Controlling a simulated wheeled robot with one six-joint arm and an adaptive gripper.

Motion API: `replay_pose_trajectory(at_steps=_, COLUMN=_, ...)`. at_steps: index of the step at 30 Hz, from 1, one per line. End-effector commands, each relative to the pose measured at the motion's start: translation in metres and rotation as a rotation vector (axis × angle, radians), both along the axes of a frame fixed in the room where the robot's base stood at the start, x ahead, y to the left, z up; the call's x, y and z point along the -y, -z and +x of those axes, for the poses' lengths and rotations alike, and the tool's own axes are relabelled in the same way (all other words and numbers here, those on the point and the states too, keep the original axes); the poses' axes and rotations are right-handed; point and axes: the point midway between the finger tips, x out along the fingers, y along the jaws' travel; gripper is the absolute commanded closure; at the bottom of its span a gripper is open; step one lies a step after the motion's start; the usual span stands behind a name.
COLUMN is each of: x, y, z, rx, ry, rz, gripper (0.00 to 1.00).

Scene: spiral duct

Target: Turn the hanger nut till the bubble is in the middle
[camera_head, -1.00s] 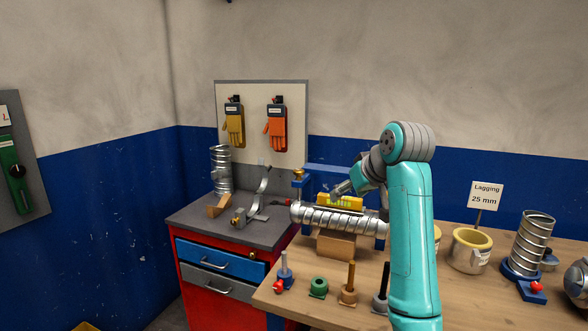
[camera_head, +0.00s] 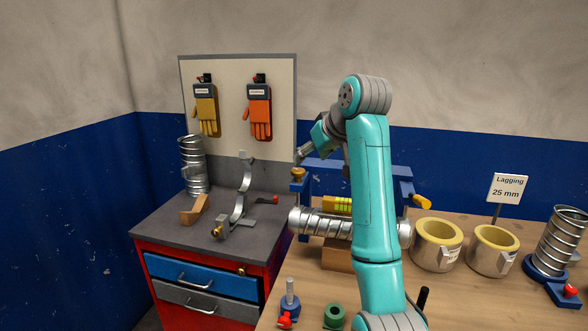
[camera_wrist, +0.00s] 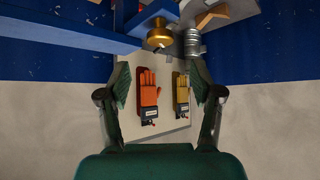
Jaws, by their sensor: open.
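A second yellow knob (camera_head: 421,203) is at the frame's right end. My gripper (camera_head: 304,153) is above the left nut, apart from it. In the wrist view its fingers (camera_wrist: 159,78) are spread with nothing between them.
A red cabinet (camera_head: 215,262) carries a bracket and an upright duct piece. Two lagging pots (camera_head: 436,245) (camera_head: 493,250) stand right of my arm. Small fittings occupy the bench front.

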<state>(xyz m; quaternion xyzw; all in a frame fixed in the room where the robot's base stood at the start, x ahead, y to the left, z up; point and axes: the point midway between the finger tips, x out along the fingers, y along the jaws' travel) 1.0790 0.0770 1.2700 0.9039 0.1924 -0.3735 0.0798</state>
Motion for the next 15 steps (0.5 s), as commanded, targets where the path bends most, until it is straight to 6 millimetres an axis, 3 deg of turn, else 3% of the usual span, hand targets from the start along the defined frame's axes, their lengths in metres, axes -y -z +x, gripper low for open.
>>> replay_pose_trajectory(at_steps=15, x=-0.024, y=0.059, z=0.053, rx=-0.003, ry=-0.001, rz=-0.001, gripper=0.35)
